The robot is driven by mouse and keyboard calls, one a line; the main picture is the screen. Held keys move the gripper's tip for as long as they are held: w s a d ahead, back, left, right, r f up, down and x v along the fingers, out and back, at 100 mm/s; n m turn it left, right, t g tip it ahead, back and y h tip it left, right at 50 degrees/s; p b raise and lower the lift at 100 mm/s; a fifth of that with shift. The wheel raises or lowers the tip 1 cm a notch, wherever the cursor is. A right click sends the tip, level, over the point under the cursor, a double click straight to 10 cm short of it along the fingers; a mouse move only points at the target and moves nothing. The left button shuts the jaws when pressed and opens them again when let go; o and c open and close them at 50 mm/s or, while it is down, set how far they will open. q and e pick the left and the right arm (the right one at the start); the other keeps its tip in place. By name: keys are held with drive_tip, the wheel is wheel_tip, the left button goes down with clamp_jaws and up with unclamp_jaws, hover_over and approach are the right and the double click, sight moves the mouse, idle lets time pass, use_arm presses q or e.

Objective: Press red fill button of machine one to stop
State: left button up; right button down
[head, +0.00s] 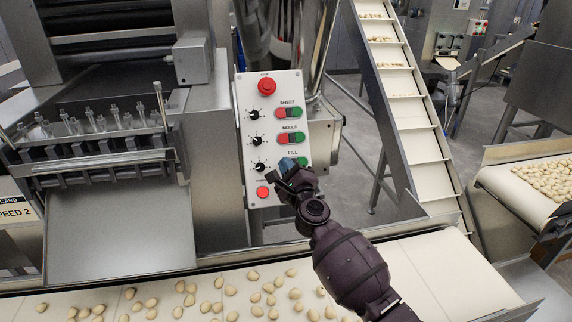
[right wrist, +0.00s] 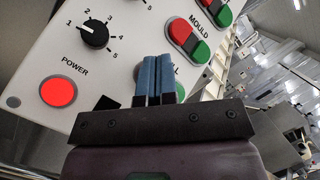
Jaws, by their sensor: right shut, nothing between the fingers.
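The control panel (head: 268,104) is a white plate with dials and paired red and green buttons labelled SHEET, MOULD and FILL. My right gripper (head: 286,166) is at the FILL row, its blue fingertips in front of the red fill button, which is hidden behind them. I cannot tell whether the tips touch it. The green fill button (head: 303,161) shows just right of the tips. In the right wrist view my right gripper (right wrist: 154,76) is shut and empty, its fingers covering part of the FILL label. My left gripper is not in view.
Above are the MOULD buttons (head: 290,138), the SHEET buttons (head: 289,113) and a red stop knob (head: 267,86). A lit red POWER button (head: 263,192) is lower left. A conveyor (head: 225,283) with pasta pieces runs below my arm. An inclined conveyor (head: 408,110) rises at right.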

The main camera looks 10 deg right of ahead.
drive_tip(key=shift+w+f, duration=0.15)
idle(0.7)
drive_tip(key=shift+w+f, duration=0.1)
drive_tip(key=shift+w, duration=0.15)
drive_tip(key=shift+w+f+b, duration=0.2)
drive_tip(key=shift+w+b, duration=0.1)
drive_tip(key=shift+b, duration=0.2)
idle(0.7)
drive_tip(key=shift+r, duration=0.1)
drive_tip(key=shift+s+r+p, duration=0.35)
drive_tip(key=shift+s+p, duration=0.05)
drive_tip(key=shift+p, duration=0.1)
drive_tip(key=shift+s, duration=0.3)
